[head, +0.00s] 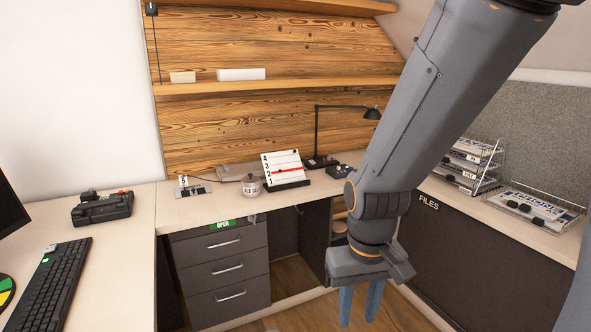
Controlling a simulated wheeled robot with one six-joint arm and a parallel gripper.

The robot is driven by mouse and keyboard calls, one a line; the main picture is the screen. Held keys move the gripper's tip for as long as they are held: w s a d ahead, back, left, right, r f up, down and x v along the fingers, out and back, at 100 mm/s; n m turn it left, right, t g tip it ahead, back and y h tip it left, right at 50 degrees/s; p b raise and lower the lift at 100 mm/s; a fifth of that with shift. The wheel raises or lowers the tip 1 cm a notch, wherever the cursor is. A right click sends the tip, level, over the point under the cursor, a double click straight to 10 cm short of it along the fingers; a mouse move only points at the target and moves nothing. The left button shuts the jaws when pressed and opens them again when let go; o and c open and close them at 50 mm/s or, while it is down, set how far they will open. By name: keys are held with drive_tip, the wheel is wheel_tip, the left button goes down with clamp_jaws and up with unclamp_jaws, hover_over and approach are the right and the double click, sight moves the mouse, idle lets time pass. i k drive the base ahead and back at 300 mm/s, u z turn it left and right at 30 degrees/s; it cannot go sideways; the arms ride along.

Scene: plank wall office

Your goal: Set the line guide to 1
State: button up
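The line guide board (284,161) is a white tilted panel on a dark base, standing on the back desk. The numbers 4, 3, 2 and 1 run down its left edge, from top to bottom. A red bar (288,170) lies across the panel and looks level with the 2. My gripper (359,306) hangs low in front of the desk, to the right of the board and nearer to me, pointing down. Its two blue-grey fingers are apart with nothing seen between them. It does not touch the board.
A small lidded pot (251,186) stands just left of the board. A black desk lamp (317,140) stands behind its right side. Drawers (228,267) sit below the desk. Wire trays (540,205) are on the right, a keyboard (52,283) on the left.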

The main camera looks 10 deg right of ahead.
sight(279, 171)
drive_tip(key=i, duration=0.9)
drive_tip(key=k, duration=0.65)
drive_tip(key=u, duration=0.5)
drive_tip(key=i, duration=1.05)
drive_tip(key=z, duration=0.6)
